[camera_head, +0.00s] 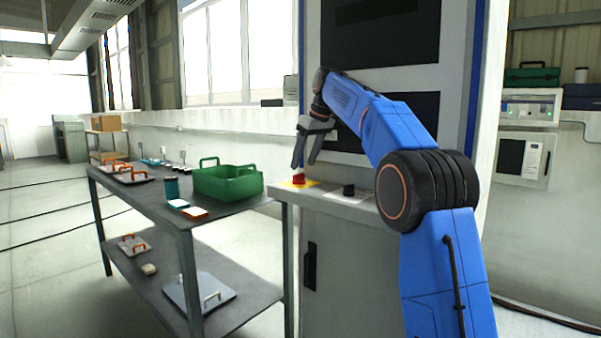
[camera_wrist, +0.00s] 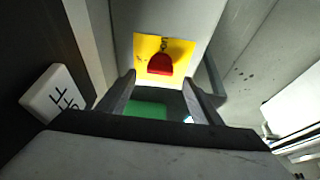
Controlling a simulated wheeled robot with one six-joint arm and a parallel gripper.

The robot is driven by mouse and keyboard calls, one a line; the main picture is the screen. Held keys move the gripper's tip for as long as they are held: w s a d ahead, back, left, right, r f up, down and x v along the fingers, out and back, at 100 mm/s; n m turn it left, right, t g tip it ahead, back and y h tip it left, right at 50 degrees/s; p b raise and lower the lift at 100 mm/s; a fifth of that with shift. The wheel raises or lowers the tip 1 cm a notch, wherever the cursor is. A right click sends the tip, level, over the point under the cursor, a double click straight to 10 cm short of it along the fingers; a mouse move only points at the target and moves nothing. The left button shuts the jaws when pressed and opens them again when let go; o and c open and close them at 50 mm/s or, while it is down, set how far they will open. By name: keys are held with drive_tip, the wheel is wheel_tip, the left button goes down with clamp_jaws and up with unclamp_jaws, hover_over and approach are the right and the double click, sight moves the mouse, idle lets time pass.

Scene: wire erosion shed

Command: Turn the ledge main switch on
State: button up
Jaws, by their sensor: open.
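A red rotary switch knob (camera_head: 299,179) sits on a yellow plate (camera_head: 285,184) at the left end of the grey machine ledge. In the wrist view the red knob (camera_wrist: 160,65) stands on its yellow plate (camera_wrist: 182,50), just beyond the fingertips. My gripper (camera_head: 304,165) is open above the red knob, fingers pointing down. In the wrist view my gripper (camera_wrist: 159,80) is empty, with one finger to each side of the knob's line. I cannot tell whether the fingers touch the knob. A black knob (camera_head: 349,190) on a pale plate is to the right on the ledge.
A grey work table (camera_head: 140,193) at the left holds a green crate (camera_head: 228,183), a dark cup (camera_head: 171,187) and flat plates with orange handles. The tall machine cabinet (camera_head: 385,60) rises behind the ledge. In the wrist view a white marked block (camera_wrist: 58,94) is at the left.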

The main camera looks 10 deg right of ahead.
sight(299, 174)
drive_tip(key=shift+x, duration=2.5)
drive_tip(key=shift+c, duration=0.6)
drive_tip(key=c, duration=0.9)
